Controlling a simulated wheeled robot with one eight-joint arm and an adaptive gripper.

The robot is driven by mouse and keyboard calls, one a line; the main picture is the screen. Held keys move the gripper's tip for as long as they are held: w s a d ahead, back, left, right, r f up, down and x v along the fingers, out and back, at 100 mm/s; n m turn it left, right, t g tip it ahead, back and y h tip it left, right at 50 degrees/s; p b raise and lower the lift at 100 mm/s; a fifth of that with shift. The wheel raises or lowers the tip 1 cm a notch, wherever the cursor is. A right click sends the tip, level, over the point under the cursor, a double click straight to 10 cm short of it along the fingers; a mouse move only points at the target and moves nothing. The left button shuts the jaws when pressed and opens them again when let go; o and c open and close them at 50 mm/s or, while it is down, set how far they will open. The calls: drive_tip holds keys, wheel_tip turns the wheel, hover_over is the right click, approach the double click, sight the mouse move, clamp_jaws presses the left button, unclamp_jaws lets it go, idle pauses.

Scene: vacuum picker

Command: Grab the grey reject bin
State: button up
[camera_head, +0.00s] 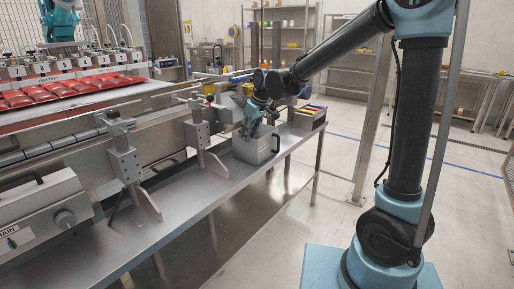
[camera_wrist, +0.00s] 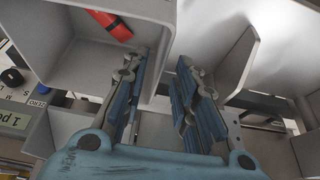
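The grey reject bin (camera_head: 257,149) stands upright on the steel shelf, with a dark handle on its right side. In the wrist view the open-topped bin (camera_wrist: 60,60) fills the upper left, and a red item lies inside. My gripper (camera_head: 252,128) is at the bin's rim. In the wrist view my gripper (camera_wrist: 160,62) has its two blue-padded fingers spread apart. The left finger overlaps the bin's inside and the right finger is beyond its near wall, which shows between them. I cannot tell whether either finger touches the wall.
The steel shelf (camera_head: 190,205) runs along the machine, with upright bracket posts (camera_head: 125,165) left of the bin. A tray of coloured items (camera_head: 306,115) stands to the bin's right. Red packets (camera_head: 60,92) lie on the conveyor. Open floor lies right of the shelf.

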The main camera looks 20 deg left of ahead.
drive_tip(key=x, duration=0.7)
drive_tip(key=shift+f, duration=0.1)
drive_tip(key=shift+w+a+f, duration=0.1)
drive_tip(key=shift+a+f, duration=0.15)
drive_tip(key=shift+f, duration=0.3)
drive_tip(key=shift+f, duration=0.25)
idle(0.3)
clamp_jaws()
